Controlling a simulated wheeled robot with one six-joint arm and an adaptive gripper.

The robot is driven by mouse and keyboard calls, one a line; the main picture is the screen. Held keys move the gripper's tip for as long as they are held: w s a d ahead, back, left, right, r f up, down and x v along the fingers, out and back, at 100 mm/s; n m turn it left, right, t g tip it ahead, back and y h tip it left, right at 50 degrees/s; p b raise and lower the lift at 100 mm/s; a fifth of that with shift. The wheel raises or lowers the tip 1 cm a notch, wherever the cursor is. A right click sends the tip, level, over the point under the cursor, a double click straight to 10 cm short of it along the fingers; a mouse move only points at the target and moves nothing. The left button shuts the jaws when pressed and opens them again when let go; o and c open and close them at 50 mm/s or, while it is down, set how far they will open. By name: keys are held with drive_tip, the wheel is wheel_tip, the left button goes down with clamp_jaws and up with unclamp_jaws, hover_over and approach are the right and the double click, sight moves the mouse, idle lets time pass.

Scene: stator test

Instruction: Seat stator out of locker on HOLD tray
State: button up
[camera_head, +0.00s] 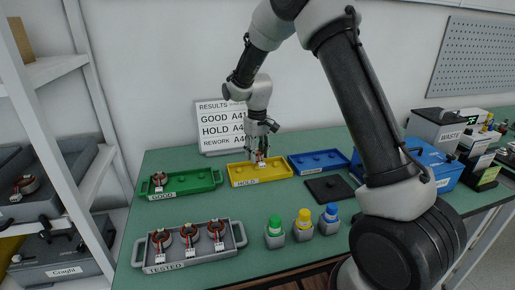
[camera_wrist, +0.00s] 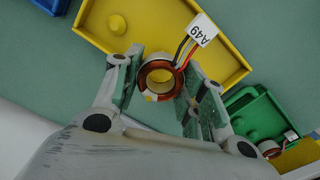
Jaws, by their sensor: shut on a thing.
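A copper-wound stator (camera_wrist: 160,78) with a white tag reading A49 (camera_wrist: 203,30) is between the two fingers of my gripper (camera_wrist: 162,92) in the wrist view. Yellow shows through its central hole; I cannot tell whether it is around a peg or above one. The yellow HOLD tray (camera_head: 238,181) lies beneath my gripper, which shows in the head view (camera_head: 259,151). The stator shows small there (camera_head: 259,160). A bare yellow peg (camera_wrist: 117,25) stands at another spot on the tray.
The green GOOD tray (camera_head: 205,184) holds a stator (camera_head: 159,179) at its left end. The blue tray (camera_head: 318,161) is right of HOLD. The grey TESTED tray (camera_head: 233,243) holds 3 stators. Capped bottles (camera_head: 303,227) stand in front. A results board (camera_head: 215,140) stands behind.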

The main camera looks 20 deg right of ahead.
drive_tip(key=shift+f, duration=0.5)
drive_tip(key=shift+f, duration=0.35)
drive_tip(key=shift+f, duration=0.55)
drive_tip(key=o, duration=1)
drive_tip(key=shift+o, duration=0.2)
drive_tip(key=shift+r, duration=0.15)
drive_tip(key=shift+r, duration=2.45)
drive_tip(key=o, duration=0.6)
drive_tip(key=shift+c, duration=0.2)
